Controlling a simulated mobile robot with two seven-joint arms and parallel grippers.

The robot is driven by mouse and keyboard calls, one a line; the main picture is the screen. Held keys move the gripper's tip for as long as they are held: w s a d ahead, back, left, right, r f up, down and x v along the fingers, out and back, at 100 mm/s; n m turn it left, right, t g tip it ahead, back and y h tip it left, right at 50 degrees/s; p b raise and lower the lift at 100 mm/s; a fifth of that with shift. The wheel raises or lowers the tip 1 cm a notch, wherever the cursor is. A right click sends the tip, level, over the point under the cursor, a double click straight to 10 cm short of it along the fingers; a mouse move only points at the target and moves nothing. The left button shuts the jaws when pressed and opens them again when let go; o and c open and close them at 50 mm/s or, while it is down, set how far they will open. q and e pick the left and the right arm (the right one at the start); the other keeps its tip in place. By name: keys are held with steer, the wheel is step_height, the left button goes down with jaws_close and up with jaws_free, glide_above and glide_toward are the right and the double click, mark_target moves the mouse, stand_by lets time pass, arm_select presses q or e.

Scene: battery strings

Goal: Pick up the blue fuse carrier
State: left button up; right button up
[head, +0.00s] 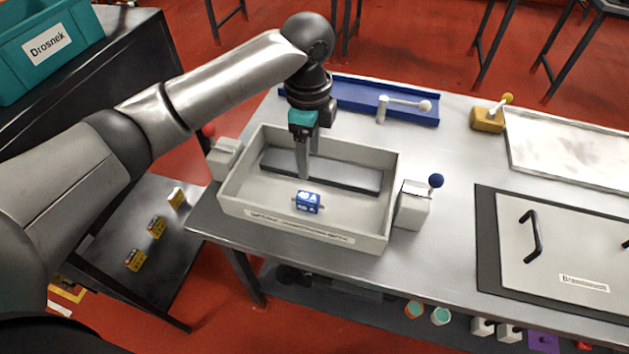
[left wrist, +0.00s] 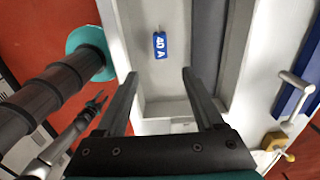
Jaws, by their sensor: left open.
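The blue fuse carrier (head: 308,201) is a small blue block with white markings. It lies on the floor of a pale grey tray (head: 228,200), towards the near side. It also shows in the left wrist view (left wrist: 160,45), with "40 A" lettering. My left gripper (head: 304,172) points down over the tray, behind and above the carrier. It is open and empty; in the left wrist view its fingers (left wrist: 158,80) are spread apart, with the carrier beyond their tips. What seems to be my right gripper (left wrist: 98,100) shows small and dark there, its jaws unclear.
A dark grey bar (head: 345,178) lies along the tray's far side. A handled panel (head: 570,245) is at right.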

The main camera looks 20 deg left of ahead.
arm_select(q)
steer(key=b, duration=0.2)
glide_above(308, 196)
steer(key=f, duration=0.6)
steer(key=shift+s+d, duration=0.25)
step_height(308, 196, down, 3)
steer(key=shift+w+r, duration=0.1)
steer(key=shift+f, duration=0.85)
steer(key=f, duration=0.1)
steer(key=f+b, duration=0.1)
steer(key=f, duration=0.1)
steer(key=f+b, duration=0.1)
steer(key=shift+w+a+f, duration=0.1)
steer(key=shift+a+f, duration=0.15)
steer(key=shift+f, duration=0.05)
arm_select(e)
steer(key=s+f, duration=0.1)
steer(key=f, duration=0.1)
steer(key=s+f, duration=0.1)
steer(key=f, duration=0.1)
steer(key=shift+s+d, duration=0.2)
arm_select(q)
jaws_close()
arm_select(e)
steer(key=shift+s, duration=0.15)
